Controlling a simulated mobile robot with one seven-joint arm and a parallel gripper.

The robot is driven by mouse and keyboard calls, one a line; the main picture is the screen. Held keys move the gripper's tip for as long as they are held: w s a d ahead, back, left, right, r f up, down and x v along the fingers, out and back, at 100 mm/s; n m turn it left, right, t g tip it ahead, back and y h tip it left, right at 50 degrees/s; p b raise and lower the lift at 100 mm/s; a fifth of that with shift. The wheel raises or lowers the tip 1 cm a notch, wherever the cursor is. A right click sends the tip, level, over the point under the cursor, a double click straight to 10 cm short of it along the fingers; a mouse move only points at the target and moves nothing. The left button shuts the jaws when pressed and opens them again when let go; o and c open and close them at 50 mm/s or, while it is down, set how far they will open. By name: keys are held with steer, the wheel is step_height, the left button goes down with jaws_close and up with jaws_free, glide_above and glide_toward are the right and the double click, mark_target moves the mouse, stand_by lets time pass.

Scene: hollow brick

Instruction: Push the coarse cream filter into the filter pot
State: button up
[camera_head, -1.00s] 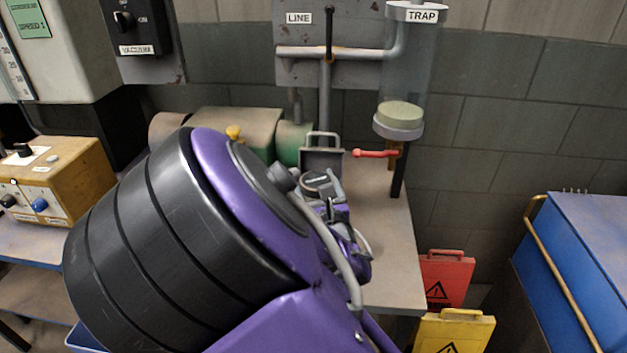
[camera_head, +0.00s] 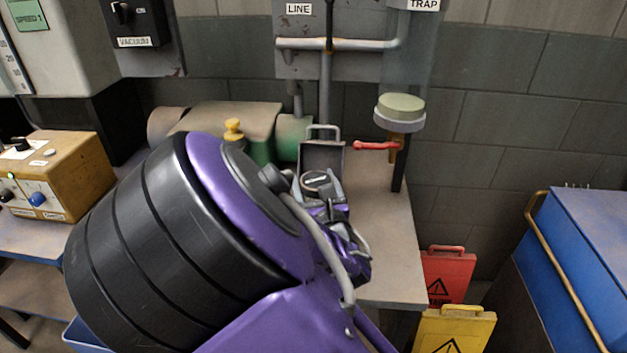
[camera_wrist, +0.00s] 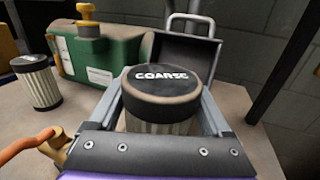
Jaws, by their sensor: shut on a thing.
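The coarse filter (camera_wrist: 160,95) is upright between the fingers of my gripper (camera_wrist: 165,110), with a dark round cap marked COARSE and a pale pleated body below. In the head view, its dark cap (camera_head: 316,180) shows beyond my purple arm. My gripper (camera_head: 322,192) is shut on it. Right behind stands a dark, raised square lid (camera_wrist: 181,56) with a grey handle, which seems to belong to the filter pot; it also shows in the head view (camera_head: 321,156). The pot's body and the filter's lower end are hidden, so I cannot tell how deep the filter sits.
Another pleated filter (camera_wrist: 37,85) stands on the bench (camera_head: 385,260) to the left. A green tank (camera_wrist: 95,55) with a yellow knob is behind it. A red-handled valve (camera_head: 376,145) under the trap is right of the lid. An orange-handled brass part (camera_wrist: 55,145) is close to my gripper's left.

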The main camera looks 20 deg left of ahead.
steer(key=shift+f+b, duration=0.45)
steer(key=shift+f, duration=2.05)
steer(key=o, duration=1.4)
